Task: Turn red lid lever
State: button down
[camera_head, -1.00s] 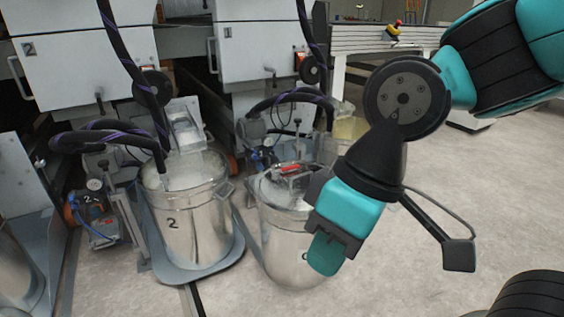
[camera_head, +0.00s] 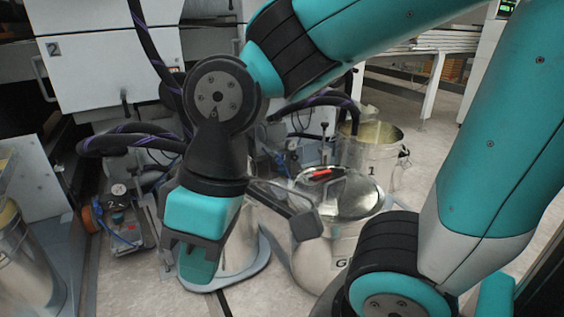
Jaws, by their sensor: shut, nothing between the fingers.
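The red lid lever (camera_head: 320,173) lies on top of the shiny lid (camera_head: 345,195) of the metal drum marked with a "G" (camera_head: 310,262), right of centre. My gripper (camera_head: 197,268) points down at the left of the picture, in front of the drum on the grey base plate. It is shut and empty, with its teal fingertips together. It is clear of the red lever, to its left and nearer to me. My arm hides most of the drum behind the gripper. The lever and the top of the lid stay visible.
An open metal drum marked "1" (camera_head: 382,160) stands behind the lidded drum. Black hoses (camera_head: 130,140) hang from the white machine (camera_head: 105,60) at the left. A small pump unit (camera_head: 120,210) stands on the floor at left. A white-framed table (camera_head: 435,75) is at the back.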

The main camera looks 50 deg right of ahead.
aim_at(318, 174)
jog(key=z, duration=0.2)
jog(key=i, duration=0.9)
jog(key=z, duration=0.6)
